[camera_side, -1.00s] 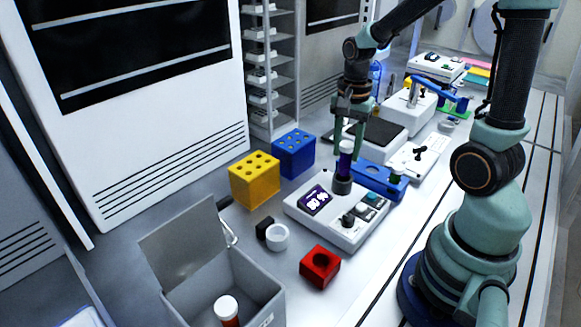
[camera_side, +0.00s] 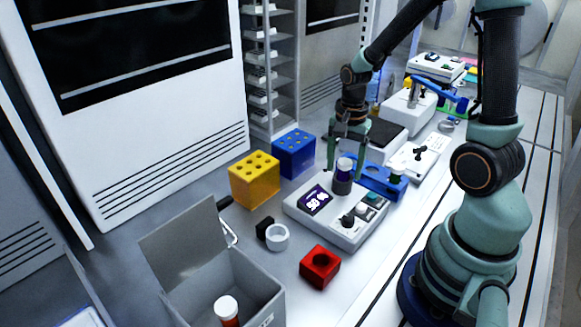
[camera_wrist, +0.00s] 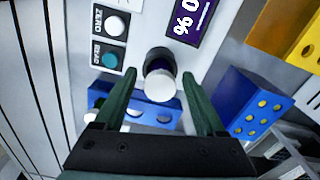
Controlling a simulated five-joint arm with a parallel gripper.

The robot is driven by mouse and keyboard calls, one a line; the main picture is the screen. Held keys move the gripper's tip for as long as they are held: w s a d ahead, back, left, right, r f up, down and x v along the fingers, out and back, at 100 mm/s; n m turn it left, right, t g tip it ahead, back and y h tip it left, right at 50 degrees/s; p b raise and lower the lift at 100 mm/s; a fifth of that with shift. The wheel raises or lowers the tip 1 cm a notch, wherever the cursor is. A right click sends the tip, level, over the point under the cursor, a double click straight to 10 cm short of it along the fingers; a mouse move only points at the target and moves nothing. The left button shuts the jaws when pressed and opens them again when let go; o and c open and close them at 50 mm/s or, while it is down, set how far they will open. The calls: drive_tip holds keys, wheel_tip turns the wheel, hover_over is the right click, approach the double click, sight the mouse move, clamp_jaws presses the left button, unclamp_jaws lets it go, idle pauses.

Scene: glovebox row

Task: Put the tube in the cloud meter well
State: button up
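The tube (camera_side: 343,165) has a white cap and a dark purple body. It stands upright in the dark round well of the cloud meter (camera_side: 360,236), with its lower part hidden inside the well. The meter is a white box with a lit display and buttons. My gripper (camera_side: 346,172) is open, with one finger on each side of the tube and gaps between. In the wrist view the tube's white cap (camera_wrist: 160,88) sits between my two spread fingers (camera_wrist: 161,92), touching neither.
A blue rack (camera_side: 380,180) stands just behind the meter. Yellow (camera_side: 255,183) and blue (camera_side: 294,157) hole blocks stand to the left. A red block (camera_side: 320,267), a white ring (camera_side: 277,238) and an open grey bin (camera_side: 255,285) holding a white-capped red tube are nearer the camera.

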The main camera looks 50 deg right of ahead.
wheel_tip(320, 180, up, 12)
drive_tip(key=f, duration=0.1)
drive_tip(key=s+a+r+n+t, duration=0.2)
drive_tip(key=a+r+n+t, duration=0.3)
drive_tip(key=a+n, duration=0.5)
drive_tip(key=r+n, duration=0.1)
drive_tip(key=n, duration=0.4)
drive_tip(key=shift+a+n+t, duration=0.2)
drive_tip(key=shift+n+t, duration=0.1)
drive_tip(key=shift+n, duration=0.1)
